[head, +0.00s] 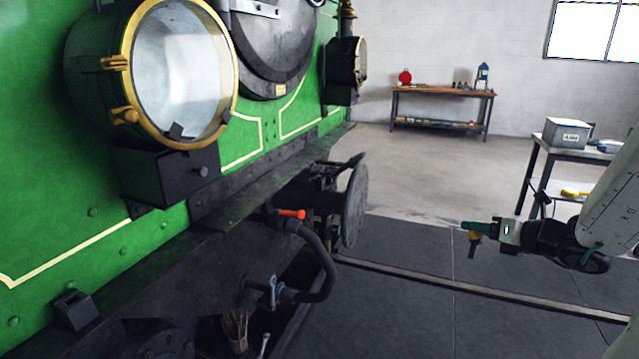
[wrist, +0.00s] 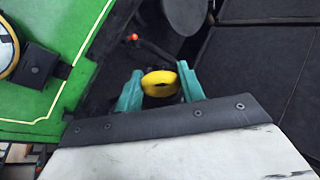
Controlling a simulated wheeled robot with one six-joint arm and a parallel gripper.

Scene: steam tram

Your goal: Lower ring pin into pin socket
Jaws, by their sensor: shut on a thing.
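My gripper (head: 466,228) is at the right of the head view, in the air over the dark floor and well apart from the green engine front. Its teal fingers, also seen in the wrist view (wrist: 160,88), are shut on the yellow ring pin (wrist: 159,77). In the head view the ring pin (head: 474,237) hangs below the fingertips, with a dark lower end. A small dark block with an opening in its top (head: 73,309) sits on the engine's ledge at lower left. I cannot tell whether it is the pin socket.
A hose with a red handle (head: 292,214) and a round buffer (head: 354,204) stick out from the engine front. A rail (head: 450,283) crosses the floor below my gripper. A side table (head: 545,150) stands at right, a workbench (head: 440,90) at the back.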

